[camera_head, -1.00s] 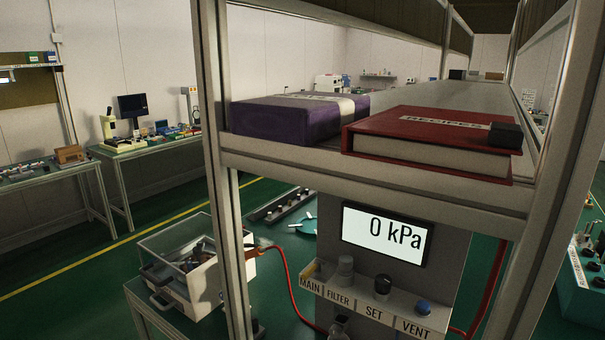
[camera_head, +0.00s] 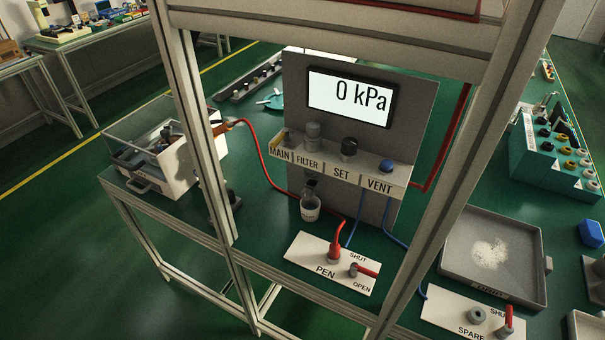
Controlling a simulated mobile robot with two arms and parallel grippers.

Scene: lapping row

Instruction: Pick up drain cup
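A small whitish cup (camera_head: 310,208), likely the drain cup, stands upright on the green bench top. It is just below the FILTER part of the labelled panel (camera_head: 340,168), left of a thin blue tube. A dark fitting sits right above its rim; I cannot tell if they touch. Its contents are too small to make out. Neither of my grippers shows in the head view.
Frame posts (camera_head: 192,130) and an upper shelf stand between me and the bench. Near the cup are the PEN valve plate (camera_head: 318,262) and a red hose (camera_head: 264,160). A grey tray (camera_head: 462,262) with white powder lies right; a clear-lidded box (camera_head: 180,185) stands left.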

